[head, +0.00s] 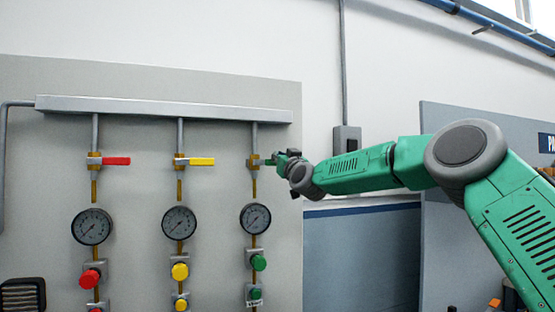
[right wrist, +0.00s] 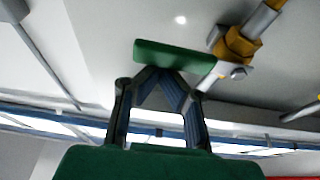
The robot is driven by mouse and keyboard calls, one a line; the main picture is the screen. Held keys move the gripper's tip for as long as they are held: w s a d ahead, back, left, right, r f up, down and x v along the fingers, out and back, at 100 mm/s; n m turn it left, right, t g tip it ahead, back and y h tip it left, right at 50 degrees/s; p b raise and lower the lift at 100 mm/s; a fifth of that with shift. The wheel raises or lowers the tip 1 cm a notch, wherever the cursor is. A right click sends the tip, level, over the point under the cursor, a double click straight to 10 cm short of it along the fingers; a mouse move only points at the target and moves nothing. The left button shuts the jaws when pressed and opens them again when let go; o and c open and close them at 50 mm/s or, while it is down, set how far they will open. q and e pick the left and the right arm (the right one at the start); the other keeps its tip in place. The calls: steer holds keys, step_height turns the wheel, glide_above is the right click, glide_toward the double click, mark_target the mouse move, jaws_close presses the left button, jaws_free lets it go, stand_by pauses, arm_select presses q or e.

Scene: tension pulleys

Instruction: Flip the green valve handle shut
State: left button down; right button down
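The green valve handle (head: 268,161) is at the rightmost of three valves on the grey panel and points right, roughly level. In the right wrist view it is a flat green bar (right wrist: 175,57) joined to a brass valve body (right wrist: 236,45). My right gripper (head: 282,159) is right at the handle's free end. In the right wrist view its two fingers (right wrist: 158,74) slant together and their tips meet at the handle's near edge. The tips look shut with nothing visible between them; I cannot tell whether they touch the handle. My left gripper is not in view.
A red handle (head: 116,161) and a yellow handle (head: 201,161) also point right on the valves to the left. Round gauges (head: 255,218) and coloured knobs (head: 258,263) sit below. A grey conduit box (head: 346,140) is on the wall behind my right arm.

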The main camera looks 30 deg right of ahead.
steer(key=shift+a+f+m, duration=0.15)
steer(key=shift+f+m, duration=0.15)
steer(key=shift+f, duration=0.05)
stand_by(0.3)
steer(key=shift+r, duration=0.1)
step_height(320, 180, up, 5)
steer(key=p, duration=0.4)
steer(key=b+v, duration=0.4)
steer(key=v, duration=0.6)
steer(key=shift+f+b, duration=0.3)
steer(key=shift+f, duration=0.1)
